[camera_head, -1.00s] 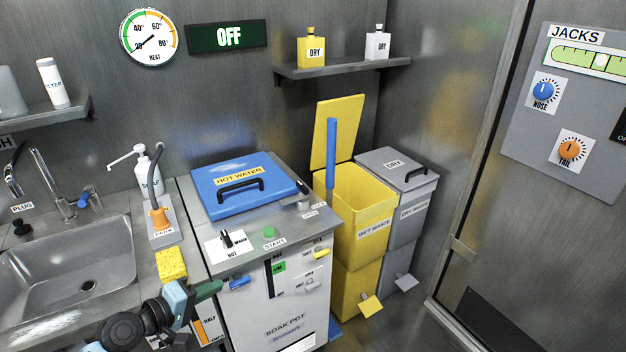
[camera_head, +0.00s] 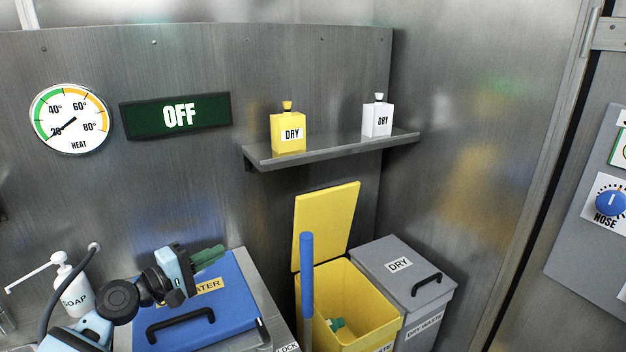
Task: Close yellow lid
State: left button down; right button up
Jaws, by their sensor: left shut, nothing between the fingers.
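The yellow lid (camera_head: 325,224) stands open and upright at the back of the yellow wet waste bin (camera_head: 372,318), against the wall. A small green and white thing (camera_head: 337,324) shows inside the bin. My left gripper (camera_head: 212,256) has green fingers. It is shut and empty, above the blue hot water lid and left of the yellow lid, apart from it. My right gripper is not in view.
A blue upright pole (camera_head: 307,285) stands in front of the yellow lid's left side. The grey dry waste bin (camera_head: 396,264) is shut, on the right. A shelf (camera_head: 335,148) with a yellow bottle (camera_head: 288,130) and a white bottle (camera_head: 377,118) hangs above. The blue hot water lid (camera_head: 224,308) is shut.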

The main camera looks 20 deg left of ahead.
aim_at(327, 213)
jog(key=i, duration=0.85)
